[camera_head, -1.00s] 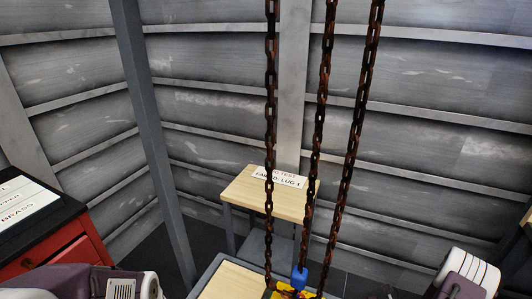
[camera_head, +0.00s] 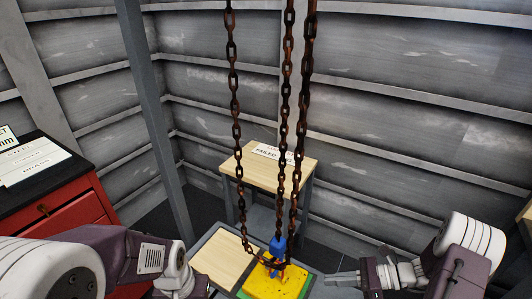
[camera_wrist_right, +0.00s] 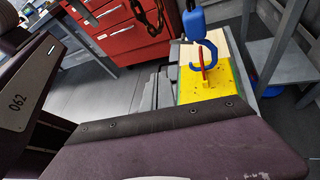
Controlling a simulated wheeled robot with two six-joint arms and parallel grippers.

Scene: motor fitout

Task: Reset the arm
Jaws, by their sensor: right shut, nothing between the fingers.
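My right gripper (camera_head: 338,279) reaches in from the lower right in the head view. Its jaws are shut with nothing between them, a little to the right of the yellow plate (camera_head: 272,283) and apart from it. My left arm enters at the lower left; its gripper is out of the picture below. A blue hook (camera_head: 277,246) hangs by a rusty chain over the yellow plate. In the right wrist view the blue hook (camera_wrist_right: 212,52) is around or beside a red upright part (camera_wrist_right: 202,62) on the yellow plate (camera_wrist_right: 225,82); I cannot tell which.
A red cabinet (camera_head: 60,208) with a black top and white label cards stands at the left. A wooden-topped table (camera_head: 262,177) with a sign stands behind. Several rusty chains (camera_head: 236,110) hang across the middle. A wooden panel (camera_head: 222,262) lies left of the yellow plate.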

